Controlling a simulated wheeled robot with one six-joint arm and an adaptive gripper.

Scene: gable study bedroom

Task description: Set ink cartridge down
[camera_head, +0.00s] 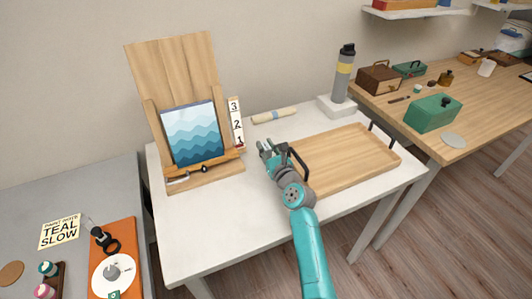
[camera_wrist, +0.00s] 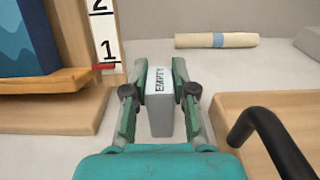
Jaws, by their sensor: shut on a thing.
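The ink cartridge (camera_wrist: 161,102) is a small pale grey block with the word EMPTY on its top. It shows upright in the wrist view, between the two fingers of my gripper (camera_wrist: 161,90). My gripper is shut on it. In the head view my gripper (camera_head: 270,146) is over the white table (camera_head: 206,232), between the wooden stand and the wooden tray. The cartridge is hard to make out there. I cannot tell whether its base touches the table.
The wooden tray (camera_head: 334,181) with black handles lies right of my gripper. The wooden stand (camera_head: 206,183) with a blue wave picture (camera_head: 191,134) is at left, beside a numbered strip (camera_head: 236,122). A rolled cloth (camera_head: 274,116) lies behind. The table's front left is clear.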

